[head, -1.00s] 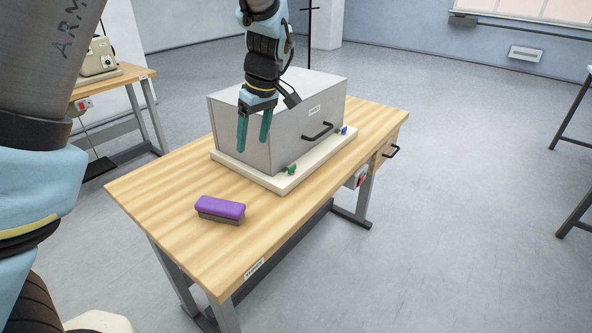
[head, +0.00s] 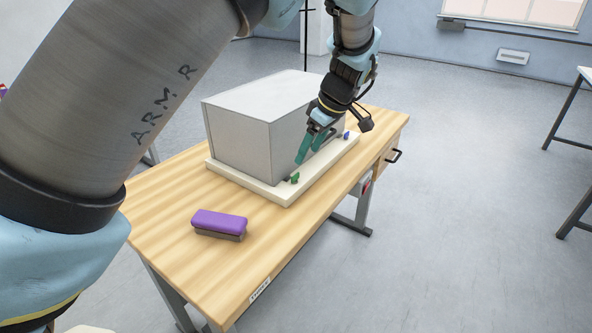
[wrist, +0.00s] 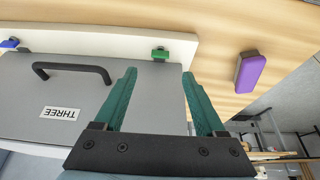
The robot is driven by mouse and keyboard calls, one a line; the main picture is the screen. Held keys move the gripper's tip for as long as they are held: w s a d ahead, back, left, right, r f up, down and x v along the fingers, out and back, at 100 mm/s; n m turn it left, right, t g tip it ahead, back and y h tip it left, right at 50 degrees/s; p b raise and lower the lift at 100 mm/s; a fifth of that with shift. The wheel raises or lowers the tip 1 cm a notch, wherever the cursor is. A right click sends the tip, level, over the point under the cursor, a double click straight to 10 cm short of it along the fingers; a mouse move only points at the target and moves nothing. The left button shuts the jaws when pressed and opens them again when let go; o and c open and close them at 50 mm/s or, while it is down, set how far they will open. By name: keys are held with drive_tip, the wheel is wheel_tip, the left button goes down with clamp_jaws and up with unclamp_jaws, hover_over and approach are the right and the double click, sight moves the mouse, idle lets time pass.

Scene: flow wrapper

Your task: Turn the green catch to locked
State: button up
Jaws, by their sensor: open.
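The green catch (head: 295,178) sits on the cream base at the near corner of the grey box (head: 237,140). In the wrist view the green catch (wrist: 160,53) shows ahead of my fingertips, between their lines. My gripper (head: 308,158) is open and empty, its teal fingers slanting down toward the catch from above. It also shows in the wrist view (wrist: 158,72), with a gap left between fingertips and catch. I cannot read from these frames which way the catch is turned.
A blue catch (head: 346,135) is at the other end of the base (head: 250,186). The box front has a black handle (wrist: 72,68) and a label "THREE". A purple-topped block (head: 219,222) lies on the wooden table (head: 165,205), whose near part is otherwise clear.

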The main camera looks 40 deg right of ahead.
sight(296, 175)
drive_tip(key=p+x, duration=0.1)
drive_tip(key=x, duration=0.7)
drive_tip(key=shift+w+f, duration=0.15)
drive_tip(key=shift+f, duration=0.2)
drive_tip(key=shift+c, duration=0.3)
clamp_jaws()
